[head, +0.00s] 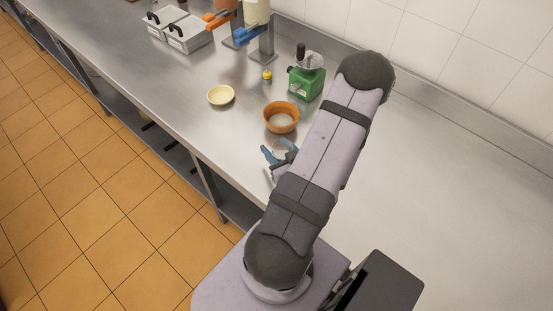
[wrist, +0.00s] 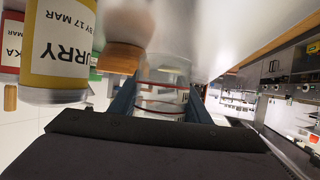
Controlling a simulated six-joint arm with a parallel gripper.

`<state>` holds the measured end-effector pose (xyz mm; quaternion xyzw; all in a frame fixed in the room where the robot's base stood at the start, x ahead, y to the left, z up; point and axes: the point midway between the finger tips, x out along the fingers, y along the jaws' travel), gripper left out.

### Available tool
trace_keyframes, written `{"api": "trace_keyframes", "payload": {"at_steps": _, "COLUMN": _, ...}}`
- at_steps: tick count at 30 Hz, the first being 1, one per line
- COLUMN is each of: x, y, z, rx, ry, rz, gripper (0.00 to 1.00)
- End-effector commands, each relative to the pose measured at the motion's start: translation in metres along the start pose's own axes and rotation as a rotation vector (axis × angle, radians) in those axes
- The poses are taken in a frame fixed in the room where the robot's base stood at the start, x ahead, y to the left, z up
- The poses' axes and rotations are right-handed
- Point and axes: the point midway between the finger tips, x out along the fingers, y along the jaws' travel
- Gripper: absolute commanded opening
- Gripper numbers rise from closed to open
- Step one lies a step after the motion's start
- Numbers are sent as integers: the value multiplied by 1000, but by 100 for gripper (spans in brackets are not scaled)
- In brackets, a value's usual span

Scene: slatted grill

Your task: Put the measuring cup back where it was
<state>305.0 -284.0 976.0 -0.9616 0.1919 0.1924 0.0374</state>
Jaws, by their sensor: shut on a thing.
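My gripper (head: 279,156) has blue fingers and sits low over the steel counter, near its front edge, partly hidden by my arm in the head view. The clear measuring cup (wrist: 163,76) with red markings is between the fingers (wrist: 160,103) in the wrist view, and they are shut on it. The cup also shows as a pale clear shape (head: 283,147) in the head view. Whether its base touches the counter cannot be told.
An orange bowl (head: 281,125) stands just beyond the gripper, with a cream bowl (head: 221,96) to its left and a green device (head: 306,82) behind. A yellow curry jar (wrist: 62,45) and a red jar (wrist: 11,45) are close in the wrist view. The counter at right is clear.

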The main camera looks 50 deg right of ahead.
Motion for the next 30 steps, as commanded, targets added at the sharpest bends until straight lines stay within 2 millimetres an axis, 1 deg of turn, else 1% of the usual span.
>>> {"api": "trace_keyframes", "payload": {"at_steps": 10, "x": 3, "y": 0, "z": 6, "rx": 0, "ry": 0, "rz": 0, "gripper": 20}}
{"api": "trace_keyframes", "payload": {"at_steps": 21, "x": 14, "y": 0, "z": 34, "rx": 2, "ry": 0, "rz": 0, "gripper": 20}}
{"api": "trace_keyframes", "payload": {"at_steps": 30, "x": 15, "y": 0, "z": 37, "rx": -1, "ry": 1, "rz": 1, "gripper": 20}}
